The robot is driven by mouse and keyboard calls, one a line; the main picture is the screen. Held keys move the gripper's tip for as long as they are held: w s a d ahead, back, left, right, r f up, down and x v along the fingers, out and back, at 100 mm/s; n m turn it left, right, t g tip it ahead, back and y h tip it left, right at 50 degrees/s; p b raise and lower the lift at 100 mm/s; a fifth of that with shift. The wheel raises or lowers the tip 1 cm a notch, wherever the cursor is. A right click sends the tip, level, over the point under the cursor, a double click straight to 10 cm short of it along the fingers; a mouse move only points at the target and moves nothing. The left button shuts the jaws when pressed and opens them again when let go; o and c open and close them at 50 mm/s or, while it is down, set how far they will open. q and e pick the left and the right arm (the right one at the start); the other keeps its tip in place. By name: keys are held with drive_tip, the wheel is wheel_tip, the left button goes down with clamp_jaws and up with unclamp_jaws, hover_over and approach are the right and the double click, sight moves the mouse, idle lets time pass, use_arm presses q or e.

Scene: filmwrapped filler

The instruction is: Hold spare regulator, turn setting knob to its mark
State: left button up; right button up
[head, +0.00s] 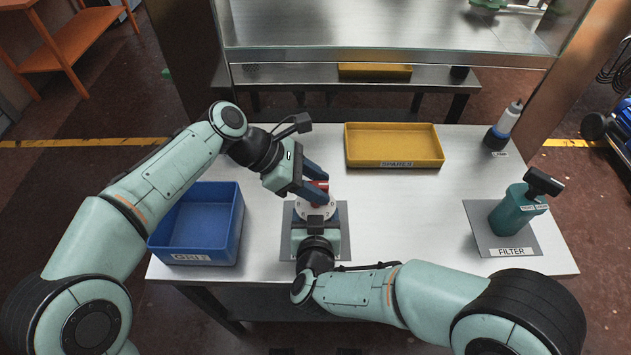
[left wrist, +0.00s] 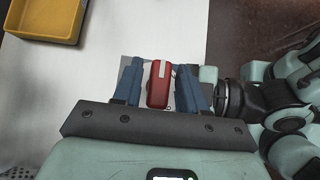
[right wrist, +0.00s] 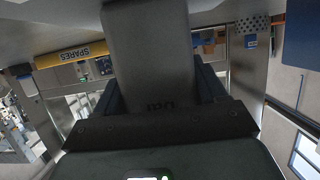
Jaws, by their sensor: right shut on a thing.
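The spare regulator shows a pale round flange (head: 316,211) and a red setting knob (head: 321,186) above a grey mat. My right gripper (head: 317,220) is shut on the regulator; in the right wrist view its grey body (right wrist: 150,50) fills the space between the fingers. My left gripper (head: 314,181) reaches down from the upper left. In the left wrist view the red knob (left wrist: 158,88), with a white stripe, lies between the two blue fingers, with a gap on each side. The left gripper is open around the knob. The setting mark cannot be made out.
A blue bin (head: 200,258) stands at the left and a yellow SPARES tray (head: 395,163) at the back. A teal filter (head: 510,215) stands on a grey mat at the right. The table between is clear.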

use_arm(q)
clamp_jaws()
drive_tip(key=shift+m, duration=0.3)
drive_tip(key=m+g, duration=0.3)
drive_tip(key=shift+w+y, duration=0.1)
drive_tip(key=shift+y, duration=0.2)
drive_tip(key=shift+m+g+y, duration=0.7)
drive_tip(key=shift+m+g, duration=0.6)
drive_tip(key=shift+m, duration=0.7)
drive_tip(key=shift+o, duration=1.5)
unclamp_jaws()
